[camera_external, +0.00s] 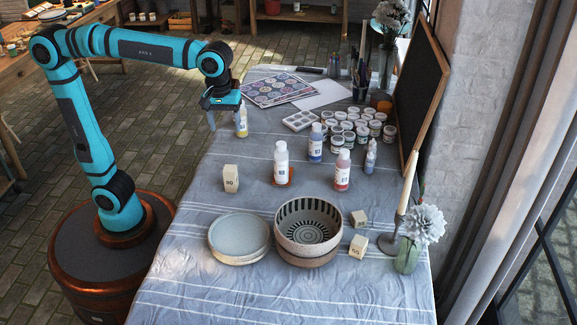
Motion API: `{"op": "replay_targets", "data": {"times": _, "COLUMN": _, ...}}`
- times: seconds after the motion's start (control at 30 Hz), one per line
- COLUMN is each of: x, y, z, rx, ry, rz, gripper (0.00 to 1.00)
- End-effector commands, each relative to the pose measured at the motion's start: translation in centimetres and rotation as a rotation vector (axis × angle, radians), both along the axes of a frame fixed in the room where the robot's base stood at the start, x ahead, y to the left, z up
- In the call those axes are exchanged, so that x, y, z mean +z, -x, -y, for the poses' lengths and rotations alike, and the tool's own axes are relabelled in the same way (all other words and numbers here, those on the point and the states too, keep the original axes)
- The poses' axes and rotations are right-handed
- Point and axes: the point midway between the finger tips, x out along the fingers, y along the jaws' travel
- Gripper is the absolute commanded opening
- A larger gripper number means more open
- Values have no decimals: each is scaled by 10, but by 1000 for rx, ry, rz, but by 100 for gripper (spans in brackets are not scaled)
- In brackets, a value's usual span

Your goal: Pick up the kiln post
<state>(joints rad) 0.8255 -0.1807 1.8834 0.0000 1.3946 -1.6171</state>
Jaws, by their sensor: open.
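An upright cream block with dark marks (231,179), which looks like a kiln post, stands on the cloth near the table's left edge. Two smaller cream blocks, one in front (358,246) and one behind it (359,218), sit right of the bowls and look like shorter posts. My gripper (211,123) is open and points down near the table's left edge, above and behind the upright block and apart from it. A bottle with yellow contents (241,121) stands close to the gripper's right. No object shows between the fingers.
White bottles (281,163), (342,170) and (316,142) stand right of the upright block. Stacked plates (238,252) and a striped bowl (282,236) are in front. Several paint jars (390,134), a candlestick (390,243) and a flower vase (407,257) line the right. Cloth around the upright block is clear.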

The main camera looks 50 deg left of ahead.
Motion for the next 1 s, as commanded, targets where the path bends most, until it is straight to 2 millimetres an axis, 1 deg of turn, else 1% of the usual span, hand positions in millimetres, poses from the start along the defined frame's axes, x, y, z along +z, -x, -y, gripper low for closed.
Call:
{"op": "replay_targets", "data": {"times": 0.03, "x": -1, "y": 3, "z": 6, "rx": 8, "ry": -15, "rz": -14, "gripper": 62}}
{"op": "replay_targets", "data": {"times": 0.1, "x": -3, "y": 6, "z": 10, "rx": 19, "ry": -28, "rz": -27, "gripper": 62}}
{"op": "replay_targets", "data": {"times": 0.17, "x": -6, "y": 7, "z": 11, "rx": 24, "ry": -34, "rz": -32, "gripper": 62}}
{"op": "replay_targets", "data": {"times": 0.27, "x": -17, "y": 7, "z": 11, "rx": 27, "ry": -36, "rz": -34, "gripper": 62}}
{"op": "replay_targets", "data": {"times": 0.7, "x": -94, "y": 7, "z": 10, "rx": 26, "ry": -34, "rz": -32, "gripper": 62}}
{"op": "replay_targets", "data": {"times": 0.8, "x": -109, "y": 7, "z": 10, "rx": 26, "ry": -34, "rz": -32, "gripper": 62}}
{"op": "replay_targets", "data": {"times": 0.9, "x": -119, "y": 7, "z": 10, "rx": 26, "ry": -33, "rz": -31, "gripper": 62}}
{"op": "replay_targets", "data": {"times": 1.0, "x": -124, "y": 7, "z": 10, "rx": 26, "ry": -34, "rz": -31, "gripper": 62}}
